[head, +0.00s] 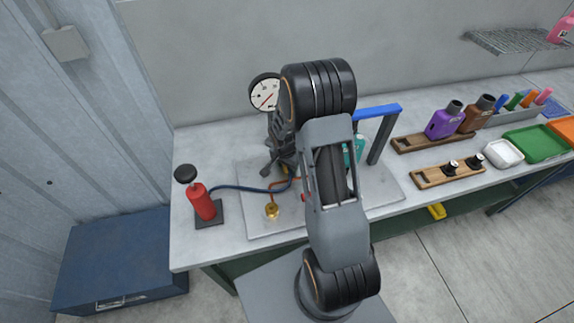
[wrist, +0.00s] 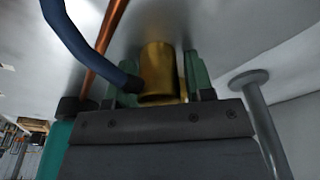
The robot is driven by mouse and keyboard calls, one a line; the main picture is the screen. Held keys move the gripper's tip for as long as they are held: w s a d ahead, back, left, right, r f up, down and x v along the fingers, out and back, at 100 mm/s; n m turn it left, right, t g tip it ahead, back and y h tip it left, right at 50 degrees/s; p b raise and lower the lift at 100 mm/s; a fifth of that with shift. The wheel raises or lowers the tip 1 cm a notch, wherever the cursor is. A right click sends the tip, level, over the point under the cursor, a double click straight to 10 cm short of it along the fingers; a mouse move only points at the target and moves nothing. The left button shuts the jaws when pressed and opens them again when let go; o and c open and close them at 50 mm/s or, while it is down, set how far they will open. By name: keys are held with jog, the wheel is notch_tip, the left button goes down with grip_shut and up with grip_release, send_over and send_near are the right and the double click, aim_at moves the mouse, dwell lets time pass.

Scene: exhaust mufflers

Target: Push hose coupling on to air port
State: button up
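In the wrist view, my gripper (wrist: 160,85) has its green fingers on both sides of a brass cylinder, which looks like the hose coupling (wrist: 158,70). The dark end of the blue hose (wrist: 90,45) meets its left side. The fingers appear closed on it. In the head view, my arm hides most of the gripper and the coupling. The blue hose (head: 240,189) runs there from a red pump (head: 203,204) towards my arm. A brass fitting (head: 271,212) stands on the grey plate. I cannot tell which part is the air port.
A copper pipe (wrist: 105,40) passes close to the hose in the wrist view, and a grey post (wrist: 262,115) stands at right. In the head view, a round gauge (head: 265,93) stands behind my arm and a blue-topped frame (head: 378,112) to its right. Bottles and trays fill the right.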

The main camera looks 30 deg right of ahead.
jog(key=c, duration=0.5)
jog(key=shift+r, duration=0.1)
jog(key=shift+r, duration=0.6)
jog(key=s+d+r+b, duration=0.3)
jog(key=s+d+r, duration=0.1)
jog(key=s+r, duration=0.7)
jog(key=shift+s+d+r, duration=0.2)
jog(key=shift+s+r, duration=0.1)
jog(key=shift+s, duration=0.85)
